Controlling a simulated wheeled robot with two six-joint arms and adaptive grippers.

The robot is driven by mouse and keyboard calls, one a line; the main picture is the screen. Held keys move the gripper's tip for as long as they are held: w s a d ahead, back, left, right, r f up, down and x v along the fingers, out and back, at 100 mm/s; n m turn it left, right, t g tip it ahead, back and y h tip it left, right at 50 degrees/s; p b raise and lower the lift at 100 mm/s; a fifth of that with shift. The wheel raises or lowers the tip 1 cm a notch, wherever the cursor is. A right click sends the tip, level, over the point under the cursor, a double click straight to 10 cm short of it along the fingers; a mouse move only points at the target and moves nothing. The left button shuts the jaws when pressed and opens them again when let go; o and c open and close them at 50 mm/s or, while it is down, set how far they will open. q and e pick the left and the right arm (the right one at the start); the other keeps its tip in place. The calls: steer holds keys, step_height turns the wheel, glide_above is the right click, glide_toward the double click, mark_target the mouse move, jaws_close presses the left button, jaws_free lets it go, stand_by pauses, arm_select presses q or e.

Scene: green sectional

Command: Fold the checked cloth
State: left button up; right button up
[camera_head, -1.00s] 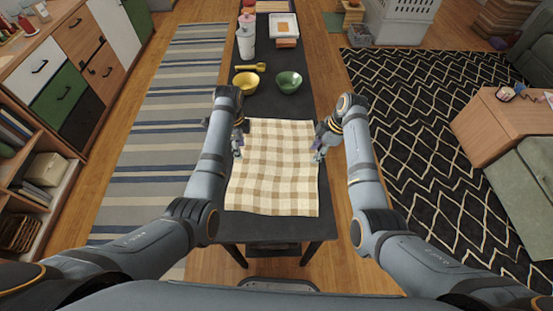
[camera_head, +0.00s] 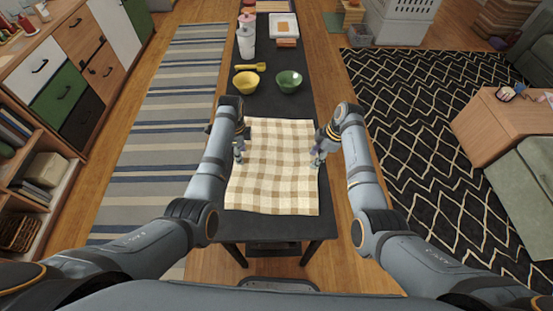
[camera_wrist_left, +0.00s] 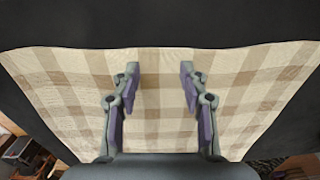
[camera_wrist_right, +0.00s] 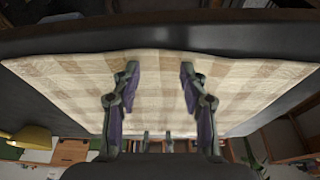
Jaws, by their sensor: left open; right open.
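The checked cloth (camera_head: 274,177), cream and tan, lies spread flat on the black table, near its front end. It also shows in the left wrist view (camera_wrist_left: 160,110) and in the right wrist view (camera_wrist_right: 160,90). My left gripper (camera_head: 239,158) is open and empty at the cloth's left edge, in its upper half. My right gripper (camera_head: 317,159) is open and empty at the cloth's right edge, at about the same height. Both wrist views show the fingers apart with cloth visible between them. Whether the fingertips touch the cloth, I cannot tell.
Behind the cloth on the black table (camera_head: 268,105) stand a yellow bowl (camera_head: 248,86) and a green bowl (camera_head: 289,82). A yellow utensil (camera_head: 250,67), a pink-topped bottle (camera_head: 246,40) and a white tray (camera_head: 283,27) are farther back. A bare strip lies in front of the cloth.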

arm_select(q)
steer(key=shift+f, duration=0.1)
steer(key=shift+c, duration=0.5)
arm_select(e)
steer(key=shift+c, duration=0.5)
arm_select(q)
steer(key=shift+s, duration=0.1)
jaws_close()
arm_select(e)
steer(key=shift+s+f, duration=0.1)
steer(key=shift+f, duration=0.05)
jaws_close()
